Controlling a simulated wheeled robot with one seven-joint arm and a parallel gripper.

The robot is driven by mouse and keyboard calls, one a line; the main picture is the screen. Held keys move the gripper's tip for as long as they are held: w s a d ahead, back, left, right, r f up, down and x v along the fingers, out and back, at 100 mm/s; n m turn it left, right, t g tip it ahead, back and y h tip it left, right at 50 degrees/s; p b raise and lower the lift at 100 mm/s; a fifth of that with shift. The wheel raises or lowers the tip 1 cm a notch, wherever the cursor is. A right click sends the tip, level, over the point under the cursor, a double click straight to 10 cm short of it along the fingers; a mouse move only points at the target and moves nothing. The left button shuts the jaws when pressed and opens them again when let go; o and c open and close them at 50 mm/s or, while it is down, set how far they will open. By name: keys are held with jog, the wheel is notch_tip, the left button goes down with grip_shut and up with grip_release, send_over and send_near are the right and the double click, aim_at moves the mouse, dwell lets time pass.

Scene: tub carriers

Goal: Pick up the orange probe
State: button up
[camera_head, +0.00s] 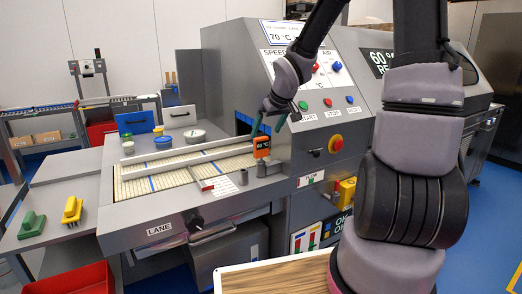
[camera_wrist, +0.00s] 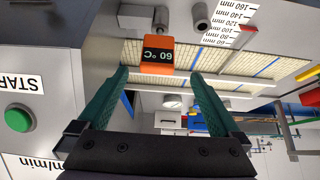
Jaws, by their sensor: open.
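The orange probe (camera_head: 262,147) has a dark display and stands upright on the grey ledge at the right side of the lane, beside two short grey cylinders. In the wrist view the orange probe (camera_wrist: 157,67) shows its display with "60 °C" upside down. My gripper (camera_head: 267,131) is open and empty, with green fingers pointing down just above the probe. In the wrist view my gripper (camera_wrist: 158,74) has its fingertips apart, one on each side of the probe's image, with the probe seemingly just beyond them. The probe's lower part is partly hidden.
A grey machine with a control panel (camera_head: 324,105) and red button (camera_head: 336,144) stands close right of the probe. The lane (camera_head: 155,181) carries rails, with tubs (camera_head: 163,142) behind. Green (camera_head: 32,224) and yellow (camera_head: 72,210) brushes lie on the left side shelf.

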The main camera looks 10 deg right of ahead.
aim_at(261, 140)
jog(key=shift+w+a+f, duration=0.25)
jog(key=shift+f, duration=0.1)
jog(key=shift+x, duration=1.9)
jog(key=shift+d+x, duration=0.15)
jog(key=shift+x, duration=1.45)
jog(key=shift+d+x, duration=0.15)
jog(key=shift+x, duration=1.45)
jog(key=shift+w+r, duration=0.1)
jog(key=shift+w, duration=0.05)
jog(key=c, duration=1.6)
